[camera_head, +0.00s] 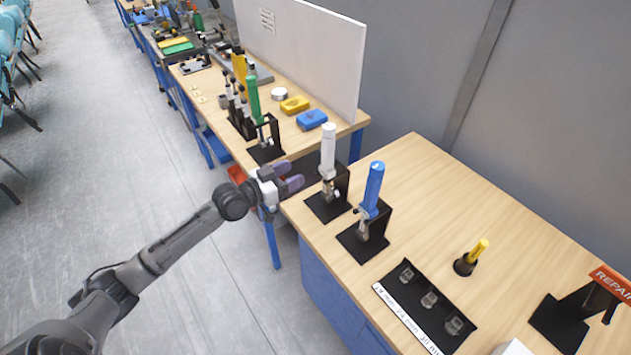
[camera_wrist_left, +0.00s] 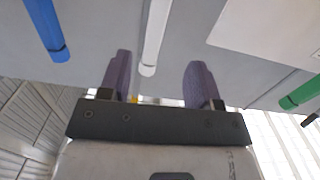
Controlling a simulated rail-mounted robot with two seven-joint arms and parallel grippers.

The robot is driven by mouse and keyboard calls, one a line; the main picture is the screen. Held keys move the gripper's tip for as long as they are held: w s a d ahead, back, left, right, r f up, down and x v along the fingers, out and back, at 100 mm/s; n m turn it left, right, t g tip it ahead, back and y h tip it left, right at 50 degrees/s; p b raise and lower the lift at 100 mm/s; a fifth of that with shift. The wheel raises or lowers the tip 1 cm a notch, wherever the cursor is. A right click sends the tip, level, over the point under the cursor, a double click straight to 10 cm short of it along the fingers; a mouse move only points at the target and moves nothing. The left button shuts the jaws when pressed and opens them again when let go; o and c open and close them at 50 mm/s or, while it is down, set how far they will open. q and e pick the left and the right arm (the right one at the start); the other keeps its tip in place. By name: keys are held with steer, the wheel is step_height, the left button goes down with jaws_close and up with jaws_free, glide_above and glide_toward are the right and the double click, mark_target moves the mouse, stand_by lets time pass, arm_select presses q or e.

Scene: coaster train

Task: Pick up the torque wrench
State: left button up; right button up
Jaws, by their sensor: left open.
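A white-handled tool (camera_head: 328,150) stands upright in a black stand (camera_head: 345,182) near the left end of the near bench. A blue-handled one (camera_head: 373,188) stands in a similar stand beside it, and a green-handled one (camera_head: 252,97) on the farther bench. I cannot tell which is the torque wrench meant. My left gripper (camera_head: 292,176) is open and empty, just left of the white tool. In the left wrist view, the white handle (camera_wrist_left: 155,35) shows between the open fingers (camera_wrist_left: 157,60), beyond them, with the blue handle (camera_wrist_left: 45,30) to the left. My right gripper is not in view.
A black tray (camera_head: 412,285) with small clear pieces, a yellow-handled tool (camera_head: 479,250) and a red repair sign (camera_head: 612,281) are on the near bench. Yellow (camera_head: 295,104) and blue (camera_head: 312,119) blocks lie on the farther bench, before a white panel (camera_head: 305,50).

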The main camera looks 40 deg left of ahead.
mark_target(333, 153)
arm_select(q)
steer(key=x, duration=0.8)
steer(key=shift+w+r, duration=0.15)
steer(key=shift+r, duration=0.25)
steer(key=shift+x, duration=2.75)
steer(key=shift+d, duration=0.15)
jaws_close()
steer(key=shift+r, duration=0.15)
